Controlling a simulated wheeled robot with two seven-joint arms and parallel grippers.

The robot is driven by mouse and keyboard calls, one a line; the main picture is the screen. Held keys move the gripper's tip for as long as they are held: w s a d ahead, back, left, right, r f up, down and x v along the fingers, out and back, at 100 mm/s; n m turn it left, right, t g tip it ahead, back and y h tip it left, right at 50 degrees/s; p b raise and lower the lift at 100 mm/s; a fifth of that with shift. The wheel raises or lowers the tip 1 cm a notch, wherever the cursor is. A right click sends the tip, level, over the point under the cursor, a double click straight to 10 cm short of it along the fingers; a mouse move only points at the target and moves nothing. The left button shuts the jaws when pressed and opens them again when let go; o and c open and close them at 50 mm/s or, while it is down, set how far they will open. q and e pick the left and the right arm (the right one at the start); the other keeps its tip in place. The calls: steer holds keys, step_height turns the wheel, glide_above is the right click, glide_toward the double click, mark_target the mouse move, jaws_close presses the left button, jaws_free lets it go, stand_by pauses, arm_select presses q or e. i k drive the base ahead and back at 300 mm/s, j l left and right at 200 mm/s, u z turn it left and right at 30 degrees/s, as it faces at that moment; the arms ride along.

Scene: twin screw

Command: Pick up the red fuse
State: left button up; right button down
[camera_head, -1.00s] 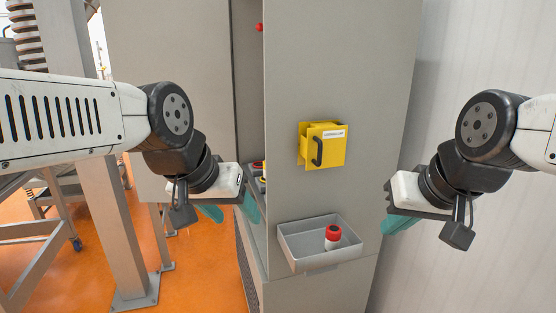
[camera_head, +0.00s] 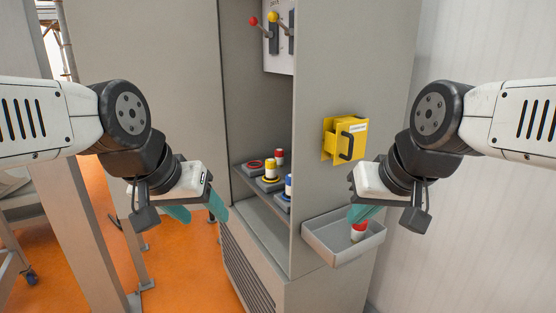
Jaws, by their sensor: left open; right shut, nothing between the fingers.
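A red-topped fuse (camera_head: 359,230) with a white lower part stands in the grey tray (camera_head: 318,247) on the cabinet's right face. My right gripper (camera_head: 362,213) is shut and empty; in the picture its teal fingers are just above the fuse and overlap its top edge. I cannot tell whether they touch. My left gripper (camera_head: 198,211) is open and empty, left of the cabinet opening, its teal fingers apart. Inside the cabinet, another red-topped fuse (camera_head: 280,157) stands on a shelf beside a yellow-topped fuse (camera_head: 270,168) and an empty red-ringed socket (camera_head: 254,166).
A blue-topped fuse (camera_head: 289,184) is partly hidden by the cabinet edge. A yellow box (camera_head: 338,142) with a black handle is fixed above the tray. Red and yellow levers (camera_head: 263,20) are high inside the cabinet. A grey metal post (camera_head: 80,235) stands at left.

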mark_target(279, 153)
steer(key=i+j+z, duration=0.2)
steer(key=i+z, duration=0.15)
steer(key=z, duration=0.15)
steer(key=i+j+z, duration=0.3)
steer(key=z, duration=0.2)
steer(key=i, duration=0.05)
